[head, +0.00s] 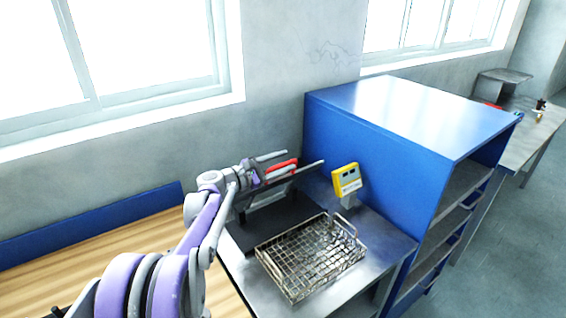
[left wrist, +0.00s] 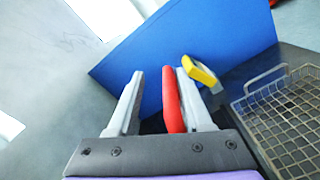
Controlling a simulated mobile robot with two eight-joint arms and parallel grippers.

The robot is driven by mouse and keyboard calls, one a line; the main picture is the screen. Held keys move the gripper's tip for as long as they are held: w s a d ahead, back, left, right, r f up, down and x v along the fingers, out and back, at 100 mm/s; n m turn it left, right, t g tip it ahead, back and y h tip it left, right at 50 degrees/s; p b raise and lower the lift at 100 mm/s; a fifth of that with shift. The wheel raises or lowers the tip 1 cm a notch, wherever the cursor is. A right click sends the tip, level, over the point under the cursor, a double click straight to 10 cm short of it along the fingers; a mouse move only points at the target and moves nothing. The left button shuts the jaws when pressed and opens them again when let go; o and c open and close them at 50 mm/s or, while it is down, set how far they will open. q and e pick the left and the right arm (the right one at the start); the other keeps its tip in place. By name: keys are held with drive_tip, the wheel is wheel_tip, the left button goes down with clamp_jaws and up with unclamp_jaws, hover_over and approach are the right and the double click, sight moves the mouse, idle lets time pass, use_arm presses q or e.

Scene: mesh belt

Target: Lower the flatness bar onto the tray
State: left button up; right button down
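The wire mesh tray (head: 312,257) sits on a metal bench at centre right in the head view. It also shows at the right of the left wrist view (left wrist: 283,118). A red grip (head: 283,165), apparently the handle of the flatness bar, is raised behind the tray above a dark base. In the left wrist view the red grip (left wrist: 172,100) lies between the fingers, close to the right one. My left gripper (head: 304,158) is open, its fingers on either side of the grip. It also shows in the left wrist view (left wrist: 160,72). My right gripper is not in view.
A yellow gauge (head: 346,180) on a stand is just right of the grip, behind the tray. A blue shelf unit (head: 400,125) rises to the right. A wooden bench (head: 110,256) lies to the left, with a wall and windows behind.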

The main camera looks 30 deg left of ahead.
use_arm(q)
drive_tip(key=b+v, duration=0.1)
drive_tip(key=v, duration=1)
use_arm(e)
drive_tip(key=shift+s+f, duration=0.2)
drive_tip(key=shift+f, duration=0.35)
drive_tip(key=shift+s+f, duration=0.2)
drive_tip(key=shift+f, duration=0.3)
use_arm(q)
drive_tip(key=shift+w, duration=0.1)
